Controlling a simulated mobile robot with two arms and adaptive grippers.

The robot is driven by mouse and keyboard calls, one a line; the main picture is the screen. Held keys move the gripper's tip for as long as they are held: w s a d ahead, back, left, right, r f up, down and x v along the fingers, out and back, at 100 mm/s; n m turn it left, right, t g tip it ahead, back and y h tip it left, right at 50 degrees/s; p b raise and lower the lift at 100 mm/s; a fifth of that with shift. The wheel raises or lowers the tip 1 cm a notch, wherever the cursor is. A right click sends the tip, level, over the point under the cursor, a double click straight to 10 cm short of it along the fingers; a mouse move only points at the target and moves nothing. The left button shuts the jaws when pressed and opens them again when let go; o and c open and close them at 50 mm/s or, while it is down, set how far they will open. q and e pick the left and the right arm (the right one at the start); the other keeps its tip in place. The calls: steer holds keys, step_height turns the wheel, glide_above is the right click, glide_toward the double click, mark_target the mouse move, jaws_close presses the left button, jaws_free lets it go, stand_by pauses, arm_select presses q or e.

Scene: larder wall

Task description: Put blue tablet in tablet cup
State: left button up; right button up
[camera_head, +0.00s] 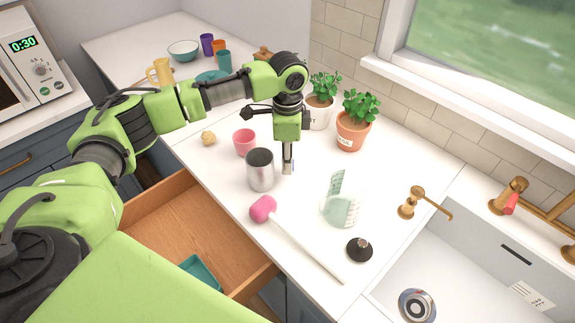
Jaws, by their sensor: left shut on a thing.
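My left gripper (288,168) points down over the white counter, just right of a grey metal cup (260,172). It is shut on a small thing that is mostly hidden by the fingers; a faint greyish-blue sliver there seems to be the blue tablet. I see no other blue tablet. A pink cup (244,142) stands behind and left of the metal cup. I cannot tell which of these is the tablet cup. My right gripper is not in view.
Two potted plants (353,132) stand behind right. An open wooden drawer (172,225) juts out left. The sink (440,275) is at right.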

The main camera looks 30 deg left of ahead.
arm_select(q)
steer(key=shift+f+p, duration=0.6)
steer(key=shift+f, duration=1.1)
steer(key=o, duration=0.8)
steer(key=shift+w+f, duration=0.1)
